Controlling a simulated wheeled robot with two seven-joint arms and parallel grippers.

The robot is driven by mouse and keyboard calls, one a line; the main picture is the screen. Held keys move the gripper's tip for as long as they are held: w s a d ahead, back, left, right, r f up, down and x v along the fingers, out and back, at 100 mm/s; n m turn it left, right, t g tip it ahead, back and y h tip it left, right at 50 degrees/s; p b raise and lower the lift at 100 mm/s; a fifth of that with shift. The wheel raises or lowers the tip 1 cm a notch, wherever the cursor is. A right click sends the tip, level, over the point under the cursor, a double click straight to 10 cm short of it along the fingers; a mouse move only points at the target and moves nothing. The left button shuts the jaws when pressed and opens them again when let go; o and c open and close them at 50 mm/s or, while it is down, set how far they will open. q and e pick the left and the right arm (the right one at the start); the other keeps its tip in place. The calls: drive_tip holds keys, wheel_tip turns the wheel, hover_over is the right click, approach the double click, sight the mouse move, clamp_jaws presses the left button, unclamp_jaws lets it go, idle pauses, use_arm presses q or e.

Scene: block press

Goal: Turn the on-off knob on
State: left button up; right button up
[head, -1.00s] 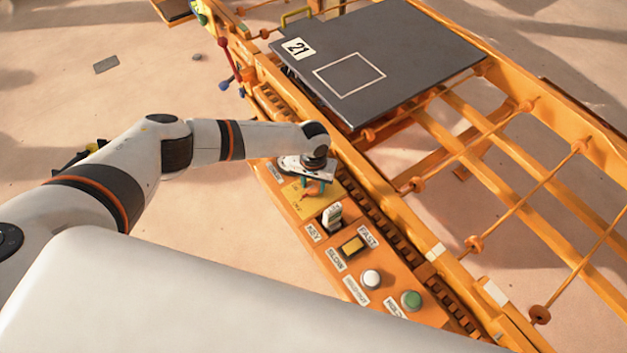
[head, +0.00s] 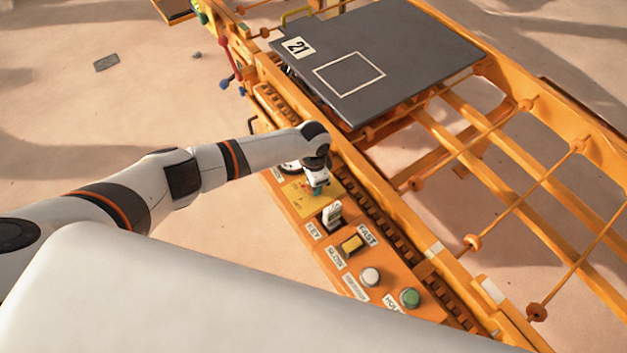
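The orange control panel (head: 300,228) runs diagonally along the machine's near side. Its yellow plate (head: 297,192) with small markings lies at the panel's upper end, where the on-off knob seems to be. The knob itself is not clearly visible, as my gripper covers that spot. My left gripper (head: 317,188) points down over the right part of the yellow plate, with teal at its fingertips. The fingers overlap in this view, so their gap and any contact with the knob cannot be made out. My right gripper is out of view.
Below the plate on the panel are a key switch (head: 332,213), a yellow slow/fast switch (head: 352,244), a white button (head: 370,277) and a green button (head: 409,298). A dark grey board (head: 400,50) marked 21 lies on the orange frame (head: 455,150) behind.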

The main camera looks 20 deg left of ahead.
use_arm(q)
drive_tip(key=shift+m, duration=1.2)
drive_tip(key=o, duration=1)
wheel_tip(320, 180, up, 12)
drive_tip(key=shift+r, duration=0.1)
